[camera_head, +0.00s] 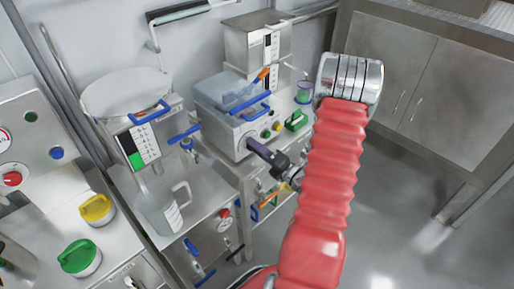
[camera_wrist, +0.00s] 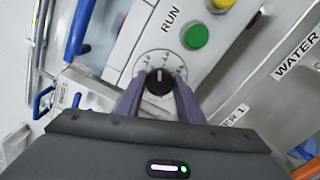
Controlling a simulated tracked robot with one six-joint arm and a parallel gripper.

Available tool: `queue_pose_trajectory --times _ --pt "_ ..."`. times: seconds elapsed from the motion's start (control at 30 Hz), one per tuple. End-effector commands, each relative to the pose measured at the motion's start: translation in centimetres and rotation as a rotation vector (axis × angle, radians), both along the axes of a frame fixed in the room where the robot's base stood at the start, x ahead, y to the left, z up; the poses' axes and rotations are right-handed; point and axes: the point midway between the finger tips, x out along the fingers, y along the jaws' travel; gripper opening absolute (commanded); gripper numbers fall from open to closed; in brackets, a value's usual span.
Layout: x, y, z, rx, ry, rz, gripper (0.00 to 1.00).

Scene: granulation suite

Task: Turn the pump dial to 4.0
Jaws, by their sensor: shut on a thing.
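The pump dial is a black knob (camera_wrist: 159,82) on a round pale scale (camera_wrist: 159,59) with small numbers, in the middle of the wrist view. A light pointer mark on the knob points up in that view, between numbers too small to read surely. My gripper (camera_wrist: 158,90) has its purple fingers on both sides of the knob and is shut on it. In the head view my gripper (camera_head: 252,146) reaches the front of the pump box (camera_head: 221,131), and its fingers largely hide the knob there.
Beside the dial are a green button (camera_wrist: 195,37) marked RUN and a yellow button (camera_wrist: 222,4). A blue handle (camera_wrist: 80,30) stands out near the left of the wrist view. In the head view a clear jug (camera_head: 160,208) stands left of the pump. Open floor lies to the right.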

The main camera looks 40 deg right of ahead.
Motion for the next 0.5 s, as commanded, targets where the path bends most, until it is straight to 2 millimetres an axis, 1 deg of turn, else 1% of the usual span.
queue_pose_trajectory --times 0.03,0.2,0.5 --pt "-0.03 -0.3 -0.08 0.036 0.003 -0.007 0.12" --pt "-0.04 -0.36 -0.14 0.158 0.007 -0.008 0.12" --pt "-0.06 -0.43 -0.22 0.273 0.011 -0.011 0.12"
